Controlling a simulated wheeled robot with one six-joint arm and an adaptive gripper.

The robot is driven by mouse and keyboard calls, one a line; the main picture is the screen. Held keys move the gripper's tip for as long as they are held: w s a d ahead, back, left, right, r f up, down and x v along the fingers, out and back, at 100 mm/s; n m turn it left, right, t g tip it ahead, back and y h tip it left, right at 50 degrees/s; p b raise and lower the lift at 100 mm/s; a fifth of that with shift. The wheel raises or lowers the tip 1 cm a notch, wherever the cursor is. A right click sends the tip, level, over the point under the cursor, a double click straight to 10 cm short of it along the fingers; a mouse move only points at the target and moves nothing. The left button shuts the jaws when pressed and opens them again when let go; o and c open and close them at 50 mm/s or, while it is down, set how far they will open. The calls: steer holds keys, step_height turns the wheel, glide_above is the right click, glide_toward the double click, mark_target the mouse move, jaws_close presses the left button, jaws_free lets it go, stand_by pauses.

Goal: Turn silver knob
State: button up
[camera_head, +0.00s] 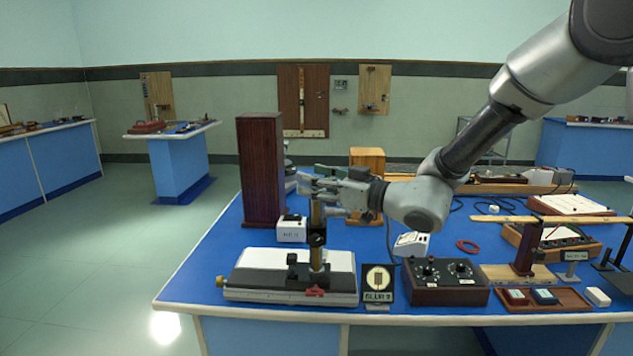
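My gripper (312,190) reaches in from the right, pointing left, at the top of an upright brass column (316,242). The column stands on an instrument with a white-topped base (256,258) and a black carriage. The fingers overlap the column's top in the picture; I cannot tell whether they touch it or how far apart they are. Small silvery parts show around the fingertips, but I cannot make out a separate silver knob there. A dark brown box (447,282) with two dark round dials stands to the right of the instrument, apart from my gripper.
A tall dark wooden block (260,170) stands just left of my gripper. A lighter wooden box (367,160) is behind it. A small white box (292,229) and a black sign (378,284) are close by. The blue bench's right side is crowded with apparatus.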

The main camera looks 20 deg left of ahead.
steer(key=c, duration=0.7)
steer(key=shift+n+g, duration=0.3)
steer(key=shift+g, duration=0.1)
steer(key=n+g, duration=0.2)
steer(key=g, duration=0.2)
steer(key=shift+n+y, duration=0.4)
steer(key=n+g, duration=0.1)
steer(key=g, duration=0.2)
steer(key=n+g, duration=0.2)
steer(key=g, duration=0.1)
steer(key=shift+n+h, duration=0.3)
steer(key=shift+h, duration=0.1)
steer(key=n+g+h, duration=0.1)
steer(key=n+g, duration=0.1)
steer(key=g, duration=0.1)
steer(key=n+g+h, duration=0.2)
steer(key=shift+g, duration=0.4)
steer(key=shift+n+g+h, duration=1.5)
steer(key=shift+h, duration=0.2)
